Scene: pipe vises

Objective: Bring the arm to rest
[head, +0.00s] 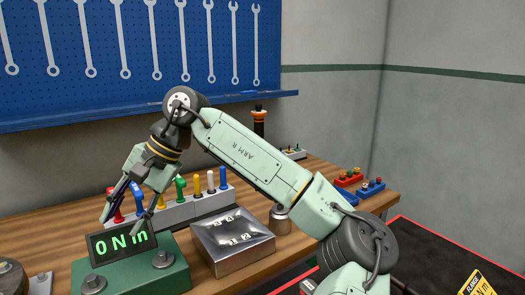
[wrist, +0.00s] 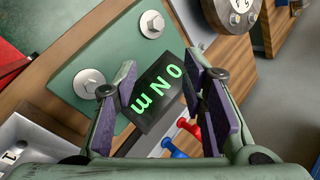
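My arm (head: 256,155) is raised over the workbench and bent at the elbow, with its wrist angled down to the left. My gripper (head: 121,222) is open at the front of the bench, by the display (head: 121,242) reading "0 N m" on a green box. In the wrist view, the fingers (wrist: 160,68) stand apart with the display (wrist: 158,93) seen between them, and nothing is held. I cannot tell whether a finger touches the display. Two hex bolt heads (head: 163,259) sit on the green box (wrist: 130,38).
Behind the gripper is a grey rack (head: 195,207) of coloured-handled tools. A metal box (head: 232,240) and a small weight (head: 280,220) stand to its right. Red and blue trays (head: 369,187) lie farther right. A blue pegboard (head: 150,60) with wrenches hangs behind.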

